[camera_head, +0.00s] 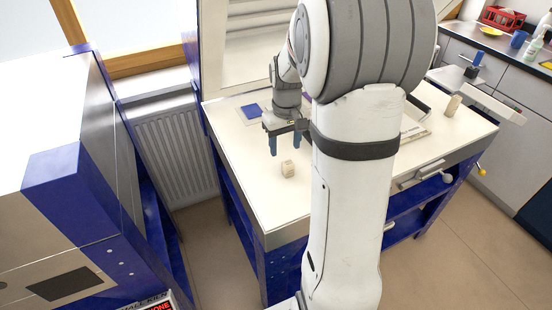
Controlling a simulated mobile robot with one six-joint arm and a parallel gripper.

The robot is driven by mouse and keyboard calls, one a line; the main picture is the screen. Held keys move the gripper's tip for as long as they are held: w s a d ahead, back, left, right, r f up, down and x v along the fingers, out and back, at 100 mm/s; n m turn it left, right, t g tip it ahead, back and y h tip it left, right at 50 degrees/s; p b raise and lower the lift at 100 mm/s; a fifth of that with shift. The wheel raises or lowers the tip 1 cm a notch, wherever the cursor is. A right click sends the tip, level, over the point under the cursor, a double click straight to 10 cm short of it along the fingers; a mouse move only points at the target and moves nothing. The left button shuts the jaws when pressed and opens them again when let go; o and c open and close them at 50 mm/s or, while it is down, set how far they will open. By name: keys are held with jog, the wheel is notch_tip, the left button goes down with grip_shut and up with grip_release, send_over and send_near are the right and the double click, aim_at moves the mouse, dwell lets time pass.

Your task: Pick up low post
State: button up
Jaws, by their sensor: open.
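The low post (288,169), a small short beige block, stands on the white table top (262,206) near its front left part. My gripper (286,149) is open and points down just behind and above the post, with blue fingers. Nothing shows between the fingers. A taller beige post (453,105) stands at the right side of the table.
A flat tray-like item (413,131) lies right of my arm. A blue-and-steel kiln cabinet (95,190) stands at left. My large arm hides the table's middle. The front left table top is clear.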

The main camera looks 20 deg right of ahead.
aim_at(288, 163)
jog(key=shift+w+d+f, duration=0.2)
jog(key=shift+d+f, duration=0.1)
jog(key=shift+f, duration=0.3)
jog(key=shift+w+d+f, duration=0.15)
jog(key=shift+d+f, duration=0.1)
jog(key=shift+f, duration=0.3)
jog(key=f, duration=0.7)
jog(key=shift+w+d+f, duration=0.1)
jog(key=shift+d+f, duration=0.05)
jog(key=shift+d, duration=0.1)
jog(key=shift+c, duration=0.5)
jog(key=c, duration=0.9)
jog(key=shift+c, duration=0.2)
